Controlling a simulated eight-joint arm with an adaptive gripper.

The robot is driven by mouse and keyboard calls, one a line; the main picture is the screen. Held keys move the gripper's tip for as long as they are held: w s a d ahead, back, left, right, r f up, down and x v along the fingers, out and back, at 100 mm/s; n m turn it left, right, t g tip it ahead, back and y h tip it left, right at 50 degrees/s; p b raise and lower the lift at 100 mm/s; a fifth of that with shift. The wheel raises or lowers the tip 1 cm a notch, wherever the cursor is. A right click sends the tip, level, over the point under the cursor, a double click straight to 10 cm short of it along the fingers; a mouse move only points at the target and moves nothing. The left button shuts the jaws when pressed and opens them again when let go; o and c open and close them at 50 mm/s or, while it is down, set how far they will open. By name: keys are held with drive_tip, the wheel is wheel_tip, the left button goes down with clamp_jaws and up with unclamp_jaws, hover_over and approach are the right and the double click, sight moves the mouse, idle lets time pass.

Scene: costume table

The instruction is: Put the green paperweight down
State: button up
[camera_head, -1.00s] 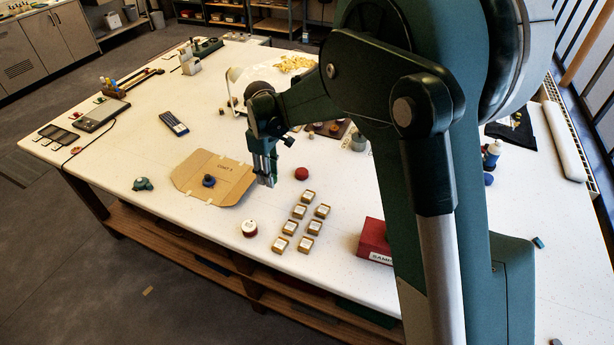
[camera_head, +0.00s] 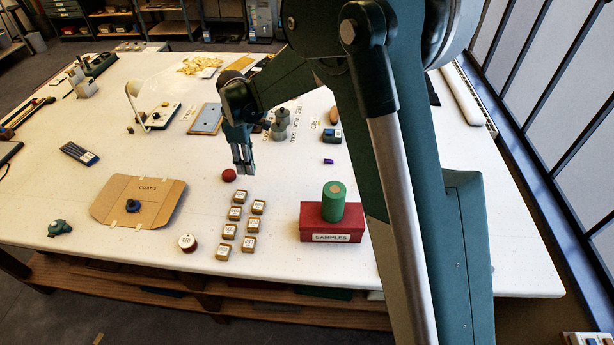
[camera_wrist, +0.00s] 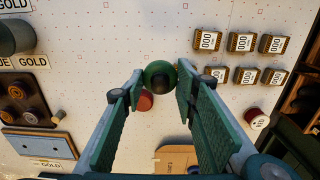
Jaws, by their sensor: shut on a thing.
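The green paperweight (camera_wrist: 155,70), round with a dark knob, is between the fingertips of my gripper (camera_wrist: 161,80) in the wrist view. My gripper is shut on it. In the head view my gripper (camera_head: 243,168) points down over the white table (camera_head: 300,180), just right of a red round piece (camera_head: 229,175). The paperweight cannot be made out there. The red piece also shows in the wrist view (camera_wrist: 145,101), past the left finger. How high the paperweight is above the table is hard to tell.
Several small labelled boxes (camera_head: 235,213) stand in front of my gripper. A green cylinder (camera_head: 333,207) stands on a red SAMPLES box (camera_head: 318,225) to the right. Bare table lies between boxes and SAMPLES box.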

hover_over(307, 176)
drive_tip(key=shift+r, duration=0.1)
idle(0.3)
drive_tip(key=shift+f+p, duration=0.4)
drive_tip(key=shift+f, duration=2.75)
drive_tip(key=shift+f, duration=1.85)
drive_tip(key=shift+f, duration=0.2)
drive_tip(key=o, duration=1.1)
drive_tip(key=shift+c, duration=0.2)
drive_tip(key=shift+r, duration=0.25)
